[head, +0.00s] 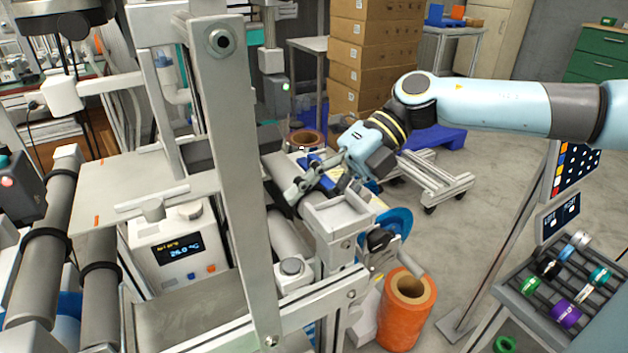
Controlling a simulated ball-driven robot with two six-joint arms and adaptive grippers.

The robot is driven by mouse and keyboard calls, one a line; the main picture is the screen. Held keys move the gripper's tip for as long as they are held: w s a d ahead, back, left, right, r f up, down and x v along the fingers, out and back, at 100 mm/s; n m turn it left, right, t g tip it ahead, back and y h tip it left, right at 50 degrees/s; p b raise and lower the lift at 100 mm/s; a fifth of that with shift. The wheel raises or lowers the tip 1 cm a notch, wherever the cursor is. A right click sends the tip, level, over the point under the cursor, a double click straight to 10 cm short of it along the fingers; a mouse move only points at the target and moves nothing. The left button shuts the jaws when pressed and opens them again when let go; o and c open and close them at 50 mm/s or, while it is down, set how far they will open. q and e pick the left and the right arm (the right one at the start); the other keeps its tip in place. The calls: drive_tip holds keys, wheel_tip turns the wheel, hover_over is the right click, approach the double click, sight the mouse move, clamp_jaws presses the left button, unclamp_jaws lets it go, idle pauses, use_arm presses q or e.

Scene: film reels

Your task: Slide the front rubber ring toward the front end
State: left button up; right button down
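My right arm comes in from the right, and its gripper (306,186) is at a grey roller (277,168) behind the machine's upright post. The fingers point down and left over the roller. Whether they are open or shut, and whether they touch a ring there, is too small and partly hidden to tell. Dark rubber rings sit around two grey rollers at the left: one ring (46,236) on the outer roller and another ring (99,268) on the inner roller. Which ring is the front one is unclear. My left gripper is not in view.
The metal post (232,180) blocks part of the roller area. A white box with a display (180,250) stands below the plate. An orange roll (405,312) stands on the floor at the right front. A rack (560,285) holds small coloured reels. Stacked cartons (372,55) stand behind.

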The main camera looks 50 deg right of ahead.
drive_tip(key=c, duration=0.5)
unclamp_jaws()
drive_tip(key=shift+s, duration=0.15)
drive_tip(key=shift+o, duration=0.2)
drive_tip(key=shift+d+r, duration=0.1)
drive_tip(key=shift+d, duration=0.15)
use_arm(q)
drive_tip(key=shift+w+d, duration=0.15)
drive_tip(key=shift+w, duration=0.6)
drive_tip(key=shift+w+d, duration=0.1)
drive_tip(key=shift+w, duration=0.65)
use_arm(e)
drive_tip(key=s+d, duration=0.3)
drive_tip(key=d, duration=0.9)
drive_tip(key=shift+s+r, duration=0.15)
drive_tip(key=shift+s, duration=0.25)
drive_tip(key=shift+a, duration=0.1)
